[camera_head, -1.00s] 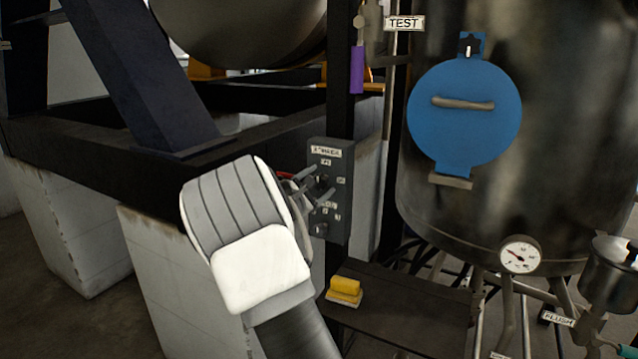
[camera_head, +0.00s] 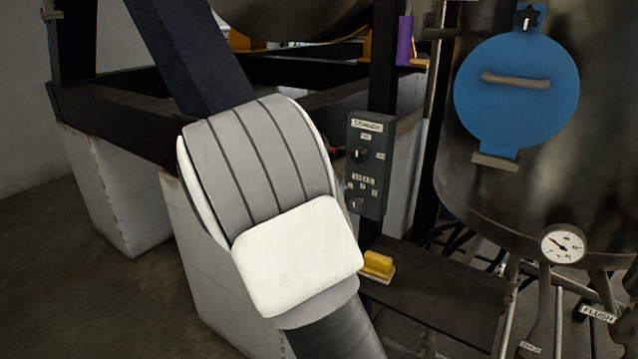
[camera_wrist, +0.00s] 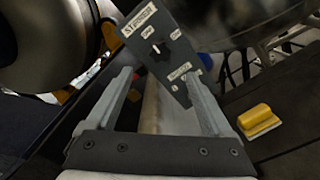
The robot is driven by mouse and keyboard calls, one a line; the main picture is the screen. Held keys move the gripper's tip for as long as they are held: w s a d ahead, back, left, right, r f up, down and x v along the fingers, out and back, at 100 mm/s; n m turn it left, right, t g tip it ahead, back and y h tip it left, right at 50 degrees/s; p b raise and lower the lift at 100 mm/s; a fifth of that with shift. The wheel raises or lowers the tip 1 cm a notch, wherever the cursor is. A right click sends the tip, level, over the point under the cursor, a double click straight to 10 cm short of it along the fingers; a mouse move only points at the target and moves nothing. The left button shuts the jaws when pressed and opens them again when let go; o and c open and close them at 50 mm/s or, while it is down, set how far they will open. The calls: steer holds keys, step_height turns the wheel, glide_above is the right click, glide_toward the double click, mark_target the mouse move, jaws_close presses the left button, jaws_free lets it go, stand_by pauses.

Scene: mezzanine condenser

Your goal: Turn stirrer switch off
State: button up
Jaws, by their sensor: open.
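The stirrer switch panel (camera_head: 370,165) is a grey box on a dark post, with a label at its top and two dark knobs. The upper knob (camera_head: 361,154) is the stirrer switch; it also shows in the wrist view (camera_wrist: 157,48). In the wrist view the panel (camera_wrist: 150,22) appears tilted, beyond the fingertips. My gripper (camera_wrist: 160,78) is open and empty, its two fingers spread below the upper knob and apart from it. In the head view my arm hides the gripper. The lower knob is hidden in the wrist view by the right finger.
A yellow block (camera_head: 378,264) lies on a dark shelf below the panel. A large dark tank with a blue round cover (camera_head: 517,92) and a gauge (camera_head: 563,244) stands at right. Dark steel beams on pale blocks (camera_head: 115,195) stand at left.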

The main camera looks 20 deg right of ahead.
steer(key=shift+v, duration=2)
steer(key=s+d+m+g+y+p, duration=0.1)
steer(key=s+d+m+g+y, duration=0.3)
steer(key=s, duration=0.6)
steer(key=s+d+m+g+y+p, duration=0.2)
steer(key=s+d+m+g, duration=0.15)
steer(key=s+m, duration=0.45)
steer(key=s+a+r+m+t+y+p, duration=0.1)
steer(key=s+a+r+m+y, duration=0.1)
steer(key=s+a+y, duration=0.2)
steer(key=s+a+r+m+t+y+p, duration=0.1)
steer(key=s+a+y, duration=0.3)
steer(key=s+a, duration=0.5)
steer(key=shift+s+r+m, duration=0.45)
steer(key=shift+s+m, duration=0.45)
steer(key=shift+s, duration=0.05)
